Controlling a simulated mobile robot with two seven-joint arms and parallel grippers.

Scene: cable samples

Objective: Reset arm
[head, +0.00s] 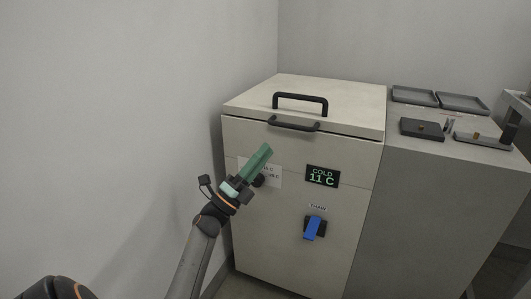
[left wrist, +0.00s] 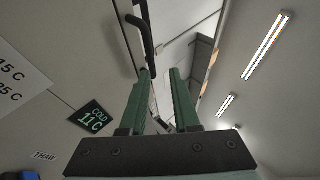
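My left arm rises from the bottom of the head view, and its gripper (head: 262,153) with green fingers points up in front of the cold chest (head: 335,262). In the left wrist view the two green fingers (left wrist: 160,75) stand apart with nothing held between them. In the head view the fingers overlap the white temperature sign (head: 273,178) on the chest front. I cannot tell how far they are from it. The chest lid (head: 350,105) is down. My right gripper is not in view.
The lid has a black top handle (head: 300,98) and front handle (head: 293,125). The display (head: 322,176) reads COLD 11 C, above a blue lever (head: 312,228). A grey bench (head: 440,190) on the right holds grey trays (head: 414,95) and a dark block (head: 422,129). A wall stands left.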

